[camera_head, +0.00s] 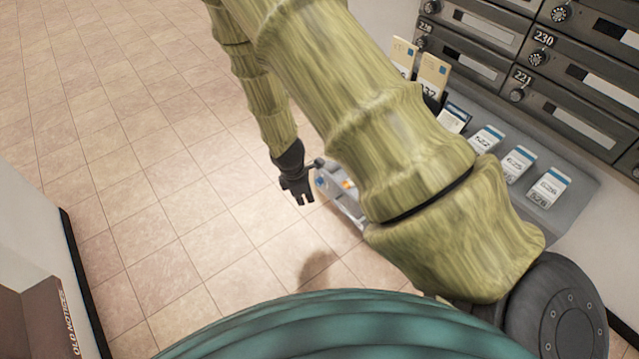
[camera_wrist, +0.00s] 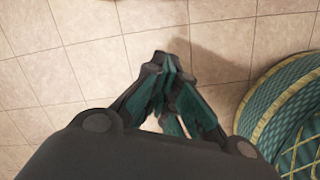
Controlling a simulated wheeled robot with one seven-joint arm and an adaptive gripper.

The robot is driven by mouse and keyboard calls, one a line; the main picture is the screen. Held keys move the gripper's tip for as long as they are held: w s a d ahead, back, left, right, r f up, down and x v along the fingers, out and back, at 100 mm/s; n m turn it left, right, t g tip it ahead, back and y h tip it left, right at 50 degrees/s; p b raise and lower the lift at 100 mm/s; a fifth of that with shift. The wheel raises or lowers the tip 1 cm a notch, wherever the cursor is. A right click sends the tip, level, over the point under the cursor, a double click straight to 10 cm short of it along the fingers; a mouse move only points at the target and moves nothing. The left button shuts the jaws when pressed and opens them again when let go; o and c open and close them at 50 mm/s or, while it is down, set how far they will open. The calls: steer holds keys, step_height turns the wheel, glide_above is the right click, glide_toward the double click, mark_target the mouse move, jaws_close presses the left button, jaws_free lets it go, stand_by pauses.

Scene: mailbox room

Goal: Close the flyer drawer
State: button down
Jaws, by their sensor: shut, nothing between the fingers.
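A light grey open-topped piece, which looks like the flyer drawer (camera_head: 352,208), juts out below the mailbox shelf in the head view. Blue and orange bits show at it. My arm hides most of it, so I cannot tell how far it stands out. My gripper (camera_head: 303,198) hangs over the tiled floor just left of its outer end; I cannot tell if they touch. In the wrist view my gripper (camera_wrist: 165,62) has its fingertips together, with nothing between them and bare tiles beyond. The drawer is not seen there.
A bank of dark numbered mailboxes (camera_head: 578,75) stands at the upper right. A grey shelf (camera_head: 585,180) below it holds several cards and envelopes. A brown box (camera_head: 45,318) marked "OLD NOTICES" is at the lower left. The tiled floor (camera_head: 120,130) at left is clear.

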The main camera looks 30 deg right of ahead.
steer(key=w+d+f+n+h+b, duration=0.2)
steer(key=w+d+n+b, duration=0.3)
steer(key=w+b, duration=0.55)
steer(key=d+f+b, duration=0.7)
steer(key=f+b, duration=0.1)
steer(key=shift+w+d+f, duration=0.2)
steer(key=shift+f, duration=0.05)
stand_by(0.3)
